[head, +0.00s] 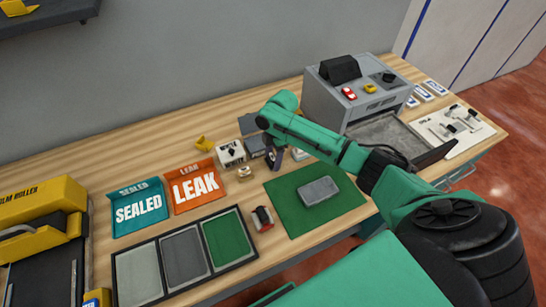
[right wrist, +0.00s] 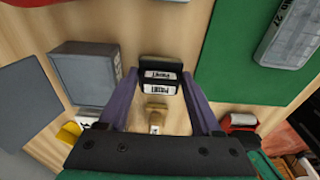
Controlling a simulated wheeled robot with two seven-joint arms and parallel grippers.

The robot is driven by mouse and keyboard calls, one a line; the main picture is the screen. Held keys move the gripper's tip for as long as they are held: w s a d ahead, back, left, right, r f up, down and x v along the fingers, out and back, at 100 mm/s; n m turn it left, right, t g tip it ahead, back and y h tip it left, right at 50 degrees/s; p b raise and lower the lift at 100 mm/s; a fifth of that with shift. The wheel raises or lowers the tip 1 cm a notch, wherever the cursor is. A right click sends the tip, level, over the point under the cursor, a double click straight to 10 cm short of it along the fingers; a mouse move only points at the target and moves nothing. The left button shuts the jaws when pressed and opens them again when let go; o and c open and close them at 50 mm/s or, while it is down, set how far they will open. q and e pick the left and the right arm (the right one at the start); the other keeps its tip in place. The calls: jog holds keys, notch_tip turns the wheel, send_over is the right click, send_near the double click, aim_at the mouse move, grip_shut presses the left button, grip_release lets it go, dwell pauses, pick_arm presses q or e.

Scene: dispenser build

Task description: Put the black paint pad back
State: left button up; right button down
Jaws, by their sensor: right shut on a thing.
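My right gripper (head: 271,160) is low over the table, left of the green mat's far corner. In the right wrist view its two purple fingers (right wrist: 158,82) are shut on the black paint pad (right wrist: 160,62), a small dark block with white labels that read like "PAINT". The labels appear upside down there. In the head view the pad is mostly hidden by the gripper and arm. I cannot tell whether the pad touches the table. My left gripper is not in view.
A grey box (right wrist: 85,78) and a white labelled box (head: 231,153) stand beside the gripper. A small wooden-handled piece (right wrist: 156,118) is close by. The green mat (head: 285,208) bears a grey block (head: 319,190). A red-and-black stamp (head: 262,218) lies left of the mat.

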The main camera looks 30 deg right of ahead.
jog(key=shift+f, duration=0.45)
grip_release()
notch_tip(320, 180, up, 8)
jog(key=p, duration=0.8)
jog(key=shift+r, duration=0.1)
dwell(0.5)
jog(key=shift+s+f, duration=0.15)
jog(key=shift+f, duration=0.05)
